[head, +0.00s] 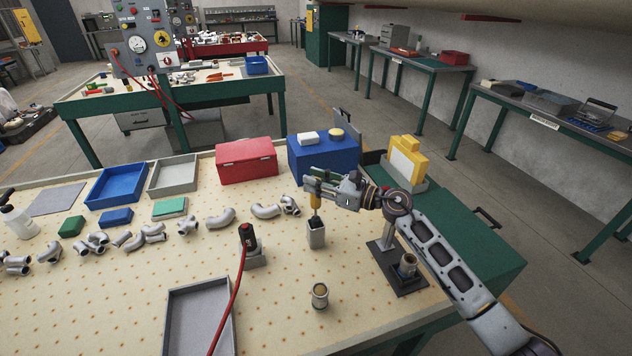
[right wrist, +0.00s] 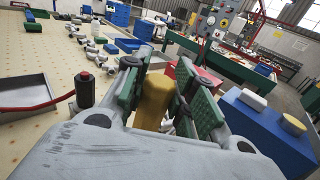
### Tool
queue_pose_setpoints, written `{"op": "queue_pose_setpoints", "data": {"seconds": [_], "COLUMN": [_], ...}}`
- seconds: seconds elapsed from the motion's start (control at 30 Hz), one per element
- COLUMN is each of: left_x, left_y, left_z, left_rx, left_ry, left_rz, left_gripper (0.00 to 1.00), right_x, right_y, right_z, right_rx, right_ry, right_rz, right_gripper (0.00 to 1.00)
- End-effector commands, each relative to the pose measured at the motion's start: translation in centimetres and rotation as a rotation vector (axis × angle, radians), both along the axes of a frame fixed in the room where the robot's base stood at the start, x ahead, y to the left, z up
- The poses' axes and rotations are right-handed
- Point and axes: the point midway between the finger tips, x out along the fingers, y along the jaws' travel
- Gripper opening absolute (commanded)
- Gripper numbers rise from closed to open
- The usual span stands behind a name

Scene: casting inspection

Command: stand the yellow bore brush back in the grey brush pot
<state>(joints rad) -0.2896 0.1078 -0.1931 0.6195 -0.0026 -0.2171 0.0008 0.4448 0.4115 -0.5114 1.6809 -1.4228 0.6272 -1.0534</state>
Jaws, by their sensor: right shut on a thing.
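The yellow bore brush (head: 315,201) is upright in my right gripper (head: 318,184), its dark bristle end pointing down. The grey brush pot (head: 316,238) stands on the perforated table directly below. The bristle end is at the pot's mouth; I cannot tell how far inside it is. In the right wrist view my right gripper (right wrist: 160,88) has its green-padded fingers closed on both sides of the yellow handle (right wrist: 154,100). The pot is hidden there. My left gripper is not in view.
A black-and-red tool in a grey holder (head: 256,257) stands left of the pot, with a red hose. A metal cup (head: 320,295) is in front. A metal stand (head: 387,258) is on the right. Blue (head: 322,160) and red boxes (head: 246,163) stand behind. Pipe elbows lie left.

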Motion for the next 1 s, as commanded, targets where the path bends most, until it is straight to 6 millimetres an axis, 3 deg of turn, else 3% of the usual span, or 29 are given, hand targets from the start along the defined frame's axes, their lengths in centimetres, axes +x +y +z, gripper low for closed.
{"op": "queue_pose_setpoints", "data": {"seconds": [1.0], "left_x": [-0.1], "left_y": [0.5], "left_z": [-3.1], "left_rx": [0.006], "left_ry": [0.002], "left_rz": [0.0], "left_gripper": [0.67], "right_x": [0.0], "right_y": [0.0], "right_z": [-3.2], "right_rx": [0.0], "right_ry": [0.0], "right_rz": [0.0], "right_gripper": [0.0]}}
